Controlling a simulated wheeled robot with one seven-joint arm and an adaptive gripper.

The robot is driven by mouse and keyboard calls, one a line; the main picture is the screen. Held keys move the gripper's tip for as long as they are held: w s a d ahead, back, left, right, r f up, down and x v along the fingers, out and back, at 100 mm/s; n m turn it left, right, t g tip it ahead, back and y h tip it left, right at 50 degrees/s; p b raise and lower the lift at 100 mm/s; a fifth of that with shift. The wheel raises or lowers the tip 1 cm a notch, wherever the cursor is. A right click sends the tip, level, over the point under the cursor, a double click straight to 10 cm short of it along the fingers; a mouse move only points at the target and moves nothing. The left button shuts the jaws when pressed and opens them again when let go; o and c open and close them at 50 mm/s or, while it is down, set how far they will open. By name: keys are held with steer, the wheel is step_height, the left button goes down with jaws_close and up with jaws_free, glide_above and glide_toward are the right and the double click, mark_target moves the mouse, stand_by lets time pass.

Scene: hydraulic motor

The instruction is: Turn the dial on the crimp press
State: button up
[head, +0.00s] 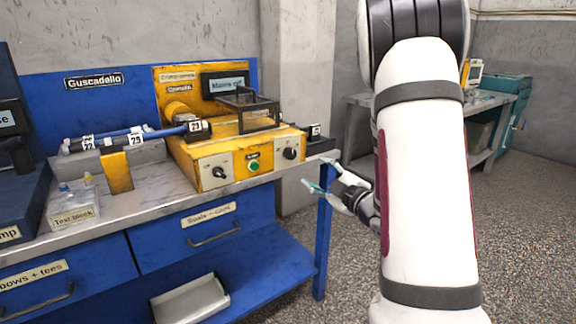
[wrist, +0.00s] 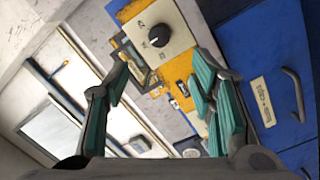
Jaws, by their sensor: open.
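The yellow crimp press (head: 237,150) stands on the bench's right end. Its front carries a left dial (head: 218,172), a green button (head: 254,166) and a right dial (head: 290,153). Both dials are black knobs on pale plates. My gripper (head: 318,174) is open and empty, just right of the press front and apart from it. In the wrist view a black dial (wrist: 158,36) on a pale plate lies beyond the open teal fingers (wrist: 162,80), untouched; I cannot tell which dial it is.
A "Mains off" display (head: 225,84) sits above the press, with a clear guard (head: 250,110) below it. A blue tube (head: 150,132) reaches the press from the left. Blue drawers (head: 205,228) are below the metal bench top (head: 130,220). The floor to the right is clear.

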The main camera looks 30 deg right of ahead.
mark_target(292, 155)
steer(key=w, duration=0.4)
steer(key=w+b, duration=0.1)
steer(key=w, duration=0.8)
steer(key=shift+w+d, duration=0.1)
steer(key=shift+d, duration=0.3)
steer(key=c, duration=1.2)
